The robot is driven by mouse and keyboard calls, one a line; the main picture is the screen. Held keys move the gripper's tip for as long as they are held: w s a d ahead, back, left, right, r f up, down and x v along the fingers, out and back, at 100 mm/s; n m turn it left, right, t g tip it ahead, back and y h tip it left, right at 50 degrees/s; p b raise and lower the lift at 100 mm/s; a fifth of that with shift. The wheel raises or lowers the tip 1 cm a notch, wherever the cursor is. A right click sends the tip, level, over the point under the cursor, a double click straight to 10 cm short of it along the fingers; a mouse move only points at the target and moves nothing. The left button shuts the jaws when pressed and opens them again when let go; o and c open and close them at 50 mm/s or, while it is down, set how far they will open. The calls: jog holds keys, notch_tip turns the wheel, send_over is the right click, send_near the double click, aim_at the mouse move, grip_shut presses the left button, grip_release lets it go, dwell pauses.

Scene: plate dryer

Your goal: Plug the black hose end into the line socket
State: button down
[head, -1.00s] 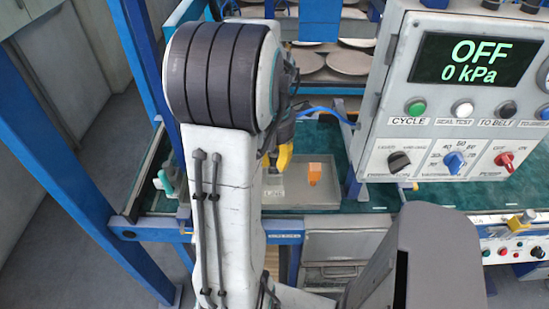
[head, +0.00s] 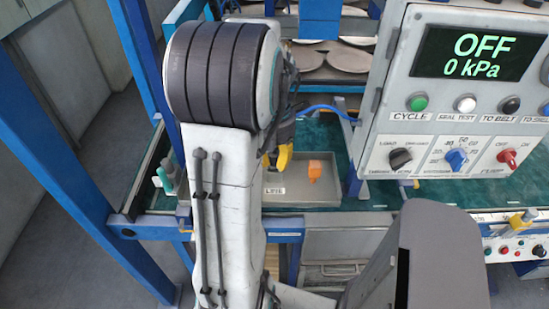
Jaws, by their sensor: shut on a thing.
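My gripper (head: 284,158) shows only in part, as a yellow finger below dark wrist parts at the right edge of my arm. The arm hides most of the jaws. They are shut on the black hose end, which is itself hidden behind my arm. A blue hose (head: 325,107) runs from beside the wrist to the right, toward the control panel. The line socket cannot be made out; my arm covers that area.
An orange piece (head: 315,170) stands in the tray. The control panel (head: 455,95) reads OFF, 0 kPa, and stands close on the right. A blue post (head: 95,205) rises at left. Plates (head: 348,60) sit on a rack behind. Green bench top shows around the tray.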

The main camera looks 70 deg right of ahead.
jog(key=c, duration=1.1)
grip_release()
notch_tip(320, 180, up, 12)
dwell(0.6)
